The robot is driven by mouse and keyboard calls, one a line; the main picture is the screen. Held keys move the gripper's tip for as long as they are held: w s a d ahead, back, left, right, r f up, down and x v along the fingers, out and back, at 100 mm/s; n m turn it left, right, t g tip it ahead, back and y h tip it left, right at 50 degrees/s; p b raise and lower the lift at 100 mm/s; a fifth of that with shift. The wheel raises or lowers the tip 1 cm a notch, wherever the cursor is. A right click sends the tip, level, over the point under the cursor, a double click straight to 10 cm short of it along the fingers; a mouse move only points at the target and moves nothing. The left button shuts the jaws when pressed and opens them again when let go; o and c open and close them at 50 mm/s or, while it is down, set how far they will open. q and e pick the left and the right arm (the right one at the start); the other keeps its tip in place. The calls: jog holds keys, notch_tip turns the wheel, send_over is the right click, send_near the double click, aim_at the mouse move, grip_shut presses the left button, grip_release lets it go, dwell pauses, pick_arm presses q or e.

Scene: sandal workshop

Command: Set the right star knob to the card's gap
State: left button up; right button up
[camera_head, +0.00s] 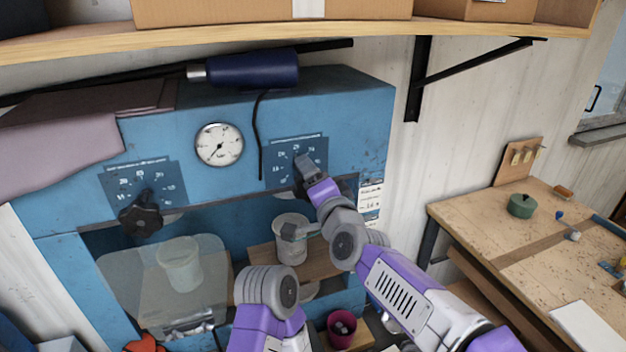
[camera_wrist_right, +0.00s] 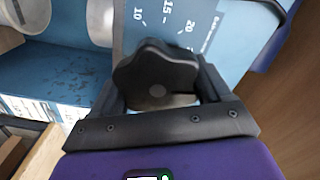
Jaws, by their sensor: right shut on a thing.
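The right star knob (camera_wrist_right: 155,72) is black and lobed, and sits between the fingers of my right gripper (camera_wrist_right: 160,88), which is shut on it. In the head view my right gripper (camera_head: 305,168) is at the right dial plate (camera_head: 284,172) and mostly covers the knob. The plate's scale shows 10, 15 and 20 in the wrist view; the knob's exact setting cannot be read. A white card (camera_head: 371,200) is on the press front right of the plate; its print is too small to read.
The blue press (camera_head: 345,100) also carries a left star knob (camera_head: 140,218) and a round gauge (camera_head: 219,145). A clear guard (camera_head: 125,280) and a pale cup (camera_head: 291,250) are below. A wooden shelf (camera_head: 300,40) overhangs; a workbench (camera_head: 480,215) stands right.

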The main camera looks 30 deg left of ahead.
jog(key=n, duration=0.5)
jog(key=shift+s+a+r+n, duration=0.1)
jog(key=shift+a+r+n, duration=0.1)
jog(key=shift+n, duration=0.1)
jog(key=n, duration=0.2)
jog(key=shift+s+n, duration=0.1)
jog(key=shift+n, duration=0.3)
jog(key=n, duration=0.2)
jog(key=shift+s+n+b, duration=0.1)
jog(key=shift+n+b, duration=0.2)
jog(key=shift+b, duration=0.1)
jog(key=n+b, duration=0.1)
jog(key=n, duration=0.2)
jog(key=shift+s+a+n, duration=0.1)
jog(key=shift+a+n, duration=0.05)
jog(key=shift+n, duration=0.15)
jog(key=n+b, duration=0.1)
jog(key=n, duration=0.1)
jog(key=n+b, duration=0.1)
jog(key=n, duration=0.1)
jog(key=shift+s+a+f+n, duration=0.1)
jog(key=shift+a+n, duration=0.05)
jog(key=shift+n, duration=0.15)
jog(key=n+b, duration=0.1)
jog(key=n, duration=0.2)
jog(key=shift+s+b, duration=0.1)
jog(key=shift+b, duration=0.3)
jog(key=shift+a+f+n+b, duration=0.1)
jog(key=shift+n+b, duration=0.2)
jog(key=shift+n, duration=1.4)
